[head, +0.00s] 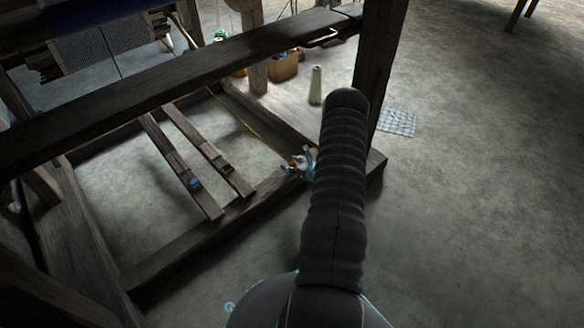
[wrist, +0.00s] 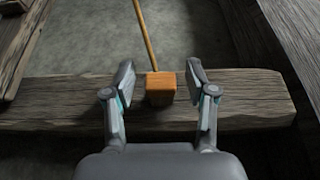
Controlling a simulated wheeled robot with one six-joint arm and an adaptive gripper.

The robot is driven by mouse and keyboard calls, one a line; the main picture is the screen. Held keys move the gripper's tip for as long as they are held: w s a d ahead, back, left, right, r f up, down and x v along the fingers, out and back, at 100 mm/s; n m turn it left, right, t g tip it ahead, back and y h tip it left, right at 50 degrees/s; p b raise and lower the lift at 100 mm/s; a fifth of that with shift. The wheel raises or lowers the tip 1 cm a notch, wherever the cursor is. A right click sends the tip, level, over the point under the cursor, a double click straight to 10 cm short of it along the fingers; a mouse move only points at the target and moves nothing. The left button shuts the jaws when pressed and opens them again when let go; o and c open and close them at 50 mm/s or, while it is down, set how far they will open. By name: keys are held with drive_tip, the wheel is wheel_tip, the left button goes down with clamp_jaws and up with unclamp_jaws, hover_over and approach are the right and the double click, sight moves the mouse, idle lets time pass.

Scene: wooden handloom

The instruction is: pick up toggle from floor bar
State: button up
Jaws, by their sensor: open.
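The toggle is a small orange-brown wooden block (wrist: 160,87) on the floor bar (wrist: 245,98), seen in the wrist view, with a thin stick or cord running up from behind it. My gripper (wrist: 158,78) is open, with one finger on each side of the toggle and a gap to each. I cannot tell how high the fingertips are above the bar. In the head view my gripper (head: 302,163) is small, low at the front floor bar (head: 215,227) near its right end. The toggle is mostly hidden there by my gripper and arm.
Two wooden treadles (head: 183,170) lie left of my gripper inside the frame. A thick loom beam (head: 190,75) crosses above, and a post (head: 378,70) stands right of my arm. A pale cone (head: 316,85) stands behind. Floor at right is clear beyond a checked cloth (head: 397,122).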

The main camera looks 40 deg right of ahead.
drive_tip(key=shift+c, duration=0.2)
drive_tip(key=c, duration=0.9)
drive_tip(key=shift+o, duration=0.2)
drive_tip(key=shift+r, duration=0.1)
